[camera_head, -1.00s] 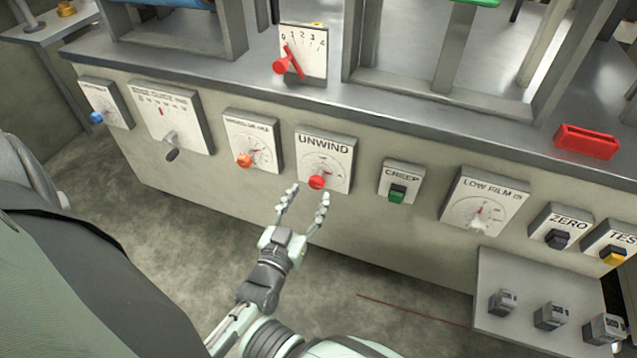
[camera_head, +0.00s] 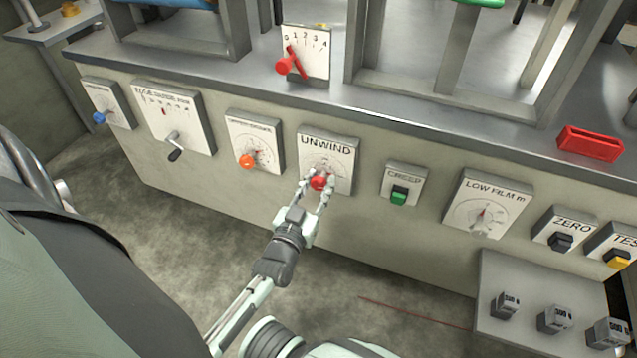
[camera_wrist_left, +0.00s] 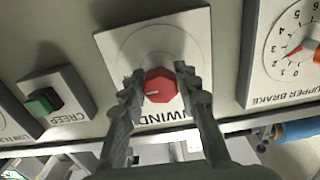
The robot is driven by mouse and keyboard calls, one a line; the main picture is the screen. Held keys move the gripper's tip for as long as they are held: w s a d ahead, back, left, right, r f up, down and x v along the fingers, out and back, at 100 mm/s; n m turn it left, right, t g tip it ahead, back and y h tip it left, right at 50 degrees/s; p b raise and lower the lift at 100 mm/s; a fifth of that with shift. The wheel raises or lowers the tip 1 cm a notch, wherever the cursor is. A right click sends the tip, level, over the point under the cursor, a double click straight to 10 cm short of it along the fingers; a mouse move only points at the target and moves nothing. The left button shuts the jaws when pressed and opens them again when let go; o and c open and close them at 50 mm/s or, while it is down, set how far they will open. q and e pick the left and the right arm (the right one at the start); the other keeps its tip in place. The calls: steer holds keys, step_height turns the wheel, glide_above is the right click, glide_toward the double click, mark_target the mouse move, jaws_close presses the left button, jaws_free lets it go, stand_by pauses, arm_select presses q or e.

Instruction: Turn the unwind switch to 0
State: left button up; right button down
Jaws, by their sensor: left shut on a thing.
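The unwind switch is a red knob (camera_head: 319,183) on a white plate marked UNWIND (camera_head: 340,150), on the front of the grey machine. My left gripper (camera_head: 318,184) is at the knob, with one finger on each side, and is shut on it. My right gripper is not in view.
An orange-knobbed dial plate (camera_head: 254,140) is left of UNWIND, and the CREEP plate with a green switch (camera_head: 399,194) is right. A red lever (camera_head: 290,64) on a 0-to-4 scale stands above. Several grey blocks (camera_head: 505,305) sit on a lower shelf.

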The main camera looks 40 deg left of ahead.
arm_select(q)
steer(key=shift+c, duration=1.3)
steer(key=shift+n+p, duration=0.3)
steer(key=shift+n, duration=0.2)
steer(key=shift+n+p, duration=0.3)
steer(key=shift+n, duration=0.3)
steer(key=n+p, duration=0.1)
steer(key=n, duration=0.1)
steer(key=shift+n, duration=0.3)
steer(key=n, duration=0.2)
steer(key=shift+n, duration=0.4)
steer(key=shift+n+p, duration=0.3)
steer(key=shift+n, duration=0.6)
steer(key=n, duration=0.4)
steer(key=shift+n, duration=0.3)
steer(key=shift+d+n+b, duration=0.1)
steer(key=shift+n+b, duration=0.2)
steer(key=shift+n, duration=1.7)
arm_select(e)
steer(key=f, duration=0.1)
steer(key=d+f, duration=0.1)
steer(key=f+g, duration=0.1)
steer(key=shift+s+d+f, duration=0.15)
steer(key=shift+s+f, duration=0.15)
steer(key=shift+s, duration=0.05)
